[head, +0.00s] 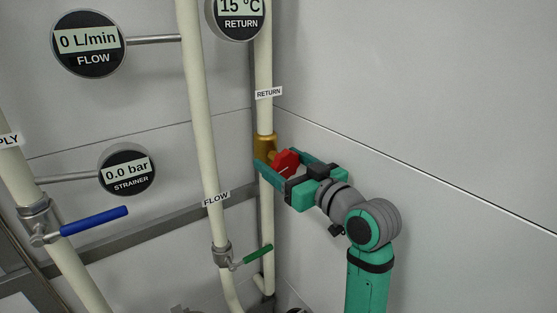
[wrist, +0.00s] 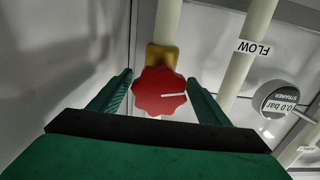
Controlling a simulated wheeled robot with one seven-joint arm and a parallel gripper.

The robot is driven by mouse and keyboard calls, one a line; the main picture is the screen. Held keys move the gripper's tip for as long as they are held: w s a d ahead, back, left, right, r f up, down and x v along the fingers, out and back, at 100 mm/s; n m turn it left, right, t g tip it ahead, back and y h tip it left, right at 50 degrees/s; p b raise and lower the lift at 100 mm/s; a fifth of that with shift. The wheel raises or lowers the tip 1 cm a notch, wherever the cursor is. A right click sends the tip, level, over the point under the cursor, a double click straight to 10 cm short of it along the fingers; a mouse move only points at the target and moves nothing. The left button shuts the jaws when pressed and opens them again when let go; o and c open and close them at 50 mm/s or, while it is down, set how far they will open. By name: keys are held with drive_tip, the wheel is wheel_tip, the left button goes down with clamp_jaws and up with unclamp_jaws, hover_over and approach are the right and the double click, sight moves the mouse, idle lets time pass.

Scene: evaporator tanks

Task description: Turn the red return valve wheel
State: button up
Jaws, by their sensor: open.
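The red return valve wheel (head: 286,162) sits on a brass valve body (head: 265,147) on the pale pipe labelled RETURN. In the wrist view the red wheel (wrist: 160,92) has a scalloped rim and a white line pointing to the right. The brass body (wrist: 161,56) shows behind it. My gripper (head: 272,168) is open, with its green fingers on either side of the wheel. In the wrist view my gripper (wrist: 160,88) shows a gap between each finger and the wheel rim. The wheel's lower edge is close to the dark gripper body.
A FLOW pipe (head: 203,130) with a green lever (head: 251,257) stands left of the return pipe. A blue lever (head: 94,221) is on the supply pipe. Round gauges show 0 L/min FLOW (head: 89,44), 0.0 bar STRAINER (head: 127,169) and 15 °C RETURN (head: 238,14). Bare wall lies right.

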sight(288, 167)
drive_tip(key=v, duration=0.8)
drive_tip(key=shift+s, duration=0.1)
drive_tip(key=shift+s+d, duration=0.5)
drive_tip(key=shift+d, duration=0.05)
